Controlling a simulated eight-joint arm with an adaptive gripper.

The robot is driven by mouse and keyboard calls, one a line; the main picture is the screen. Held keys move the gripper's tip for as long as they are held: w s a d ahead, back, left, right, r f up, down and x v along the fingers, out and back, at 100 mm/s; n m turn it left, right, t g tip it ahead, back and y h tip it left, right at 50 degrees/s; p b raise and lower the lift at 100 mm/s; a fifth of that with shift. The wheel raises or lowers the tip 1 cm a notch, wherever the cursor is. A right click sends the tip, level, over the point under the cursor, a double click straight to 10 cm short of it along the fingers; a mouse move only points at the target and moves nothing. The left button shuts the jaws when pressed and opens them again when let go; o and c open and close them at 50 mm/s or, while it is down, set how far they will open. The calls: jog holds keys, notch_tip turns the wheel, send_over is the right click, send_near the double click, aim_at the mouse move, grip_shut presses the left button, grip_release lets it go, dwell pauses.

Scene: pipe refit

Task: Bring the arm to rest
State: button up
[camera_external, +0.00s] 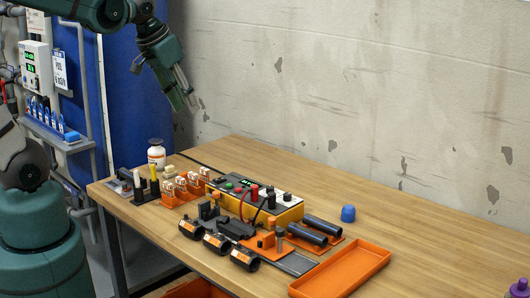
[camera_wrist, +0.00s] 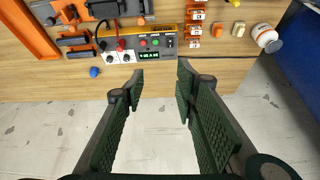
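My gripper (camera_external: 186,97) hangs in the air at the upper left, above and behind the table's far left part, pointing down. In the wrist view my gripper (camera_wrist: 160,78) shows two dark green fingers standing well apart with nothing between them. Bare pale wall lies beyond the fingers in that view, and the table stuff is at its top. The gripper touches nothing that I can see.
The wooden table (camera_external: 420,240) carries a yellow control box (camera_external: 245,198), an orange tray (camera_external: 342,268), black pipes (camera_external: 315,232), a blue cap (camera_external: 348,213) and a white bottle (camera_external: 156,154). A concrete wall (camera_external: 350,80) stands behind. The space around the gripper is clear.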

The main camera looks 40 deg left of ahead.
jog(key=s+a+n+t, duration=0.1)
jog(key=s+a+t, duration=0.1)
jog(key=s, duration=0.5)
jog(key=shift+a+f, duration=0.2)
jog(key=shift+a, duration=0.5)
